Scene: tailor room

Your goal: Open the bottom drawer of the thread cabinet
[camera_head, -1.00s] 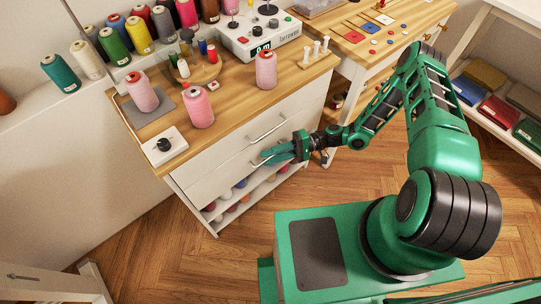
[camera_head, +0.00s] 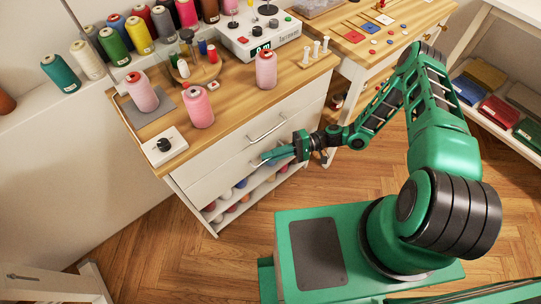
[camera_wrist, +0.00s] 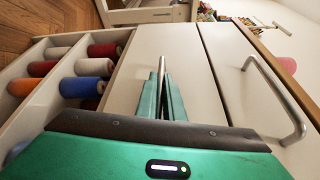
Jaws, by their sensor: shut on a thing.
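The thread cabinet (camera_head: 231,148) is white with a wooden top and two drawer fronts above an open shelf. The bottom drawer (camera_head: 215,182) also shows in the wrist view (camera_wrist: 187,62), and its front looks flush with the drawer above. Its metal bar handle (camera_wrist: 161,63) lies between my green fingers. My gripper (camera_head: 268,156) is shut on this handle; in the wrist view the fingertips (camera_wrist: 161,78) meet on either side of the bar. Most of the handle is hidden by the fingers.
The upper drawer's handle (camera_wrist: 292,112) juts out beside my gripper. Thread spools (camera_wrist: 95,67) fill the open shelf below. Pink spools (camera_head: 199,108) stand on the cabinet top. The wooden floor (camera_head: 240,226) in front of the cabinet is clear up to my base.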

